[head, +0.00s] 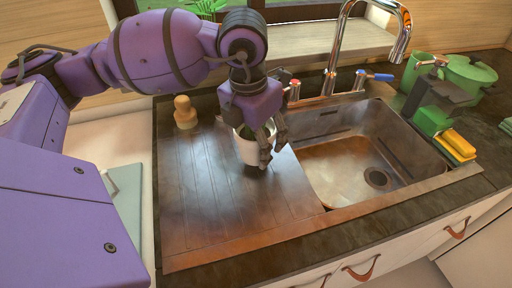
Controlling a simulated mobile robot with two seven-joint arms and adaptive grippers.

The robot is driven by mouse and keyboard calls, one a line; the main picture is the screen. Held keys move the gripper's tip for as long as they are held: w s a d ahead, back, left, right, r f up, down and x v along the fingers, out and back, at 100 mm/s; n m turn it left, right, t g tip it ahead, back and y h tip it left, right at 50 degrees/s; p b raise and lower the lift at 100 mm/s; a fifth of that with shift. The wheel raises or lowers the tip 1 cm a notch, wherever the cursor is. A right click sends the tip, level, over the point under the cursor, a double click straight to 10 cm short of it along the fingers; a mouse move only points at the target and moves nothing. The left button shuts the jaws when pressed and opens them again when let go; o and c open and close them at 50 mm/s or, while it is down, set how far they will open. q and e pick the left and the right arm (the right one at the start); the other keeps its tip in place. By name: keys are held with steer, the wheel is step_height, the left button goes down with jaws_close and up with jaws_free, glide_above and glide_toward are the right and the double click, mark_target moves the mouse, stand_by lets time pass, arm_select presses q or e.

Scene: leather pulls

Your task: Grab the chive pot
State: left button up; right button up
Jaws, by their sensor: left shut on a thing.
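The chive pot (247,150) is a small white pot with some green showing at its top. It is at the right side of the ridged drainboard, beside the sink. My left gripper (268,150) comes down from above and is shut on the pot's right side. The gripper hides part of the pot and most of the plant. I cannot tell whether the pot touches the drainboard. My right gripper is not in view.
The sink basin (370,155) lies right of the pot, with a chrome faucet (345,40) behind. A wooden peg-like object (185,112) stands at the drainboard's back left. Green containers (465,75) and a yellow sponge (457,146) are at right. The front drainboard is clear.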

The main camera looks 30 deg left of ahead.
mark_target(244, 141)
arm_select(q)
steer(key=s+r, duration=0.1)
steer(key=r, duration=0.1)
steer(key=s+r, duration=0.4)
steer(key=shift+s+d+r, duration=0.1)
steer(key=shift+d+r, duration=0.1)
steer(key=shift+r, duration=0.1)
steer(key=s+r+b, duration=0.3)
steer(key=s+b, duration=0.5)
steer(key=shift+s+d+r, duration=0.25)
steer(key=shift+s+d, duration=0.1)
steer(key=shift+d, duration=0.1)
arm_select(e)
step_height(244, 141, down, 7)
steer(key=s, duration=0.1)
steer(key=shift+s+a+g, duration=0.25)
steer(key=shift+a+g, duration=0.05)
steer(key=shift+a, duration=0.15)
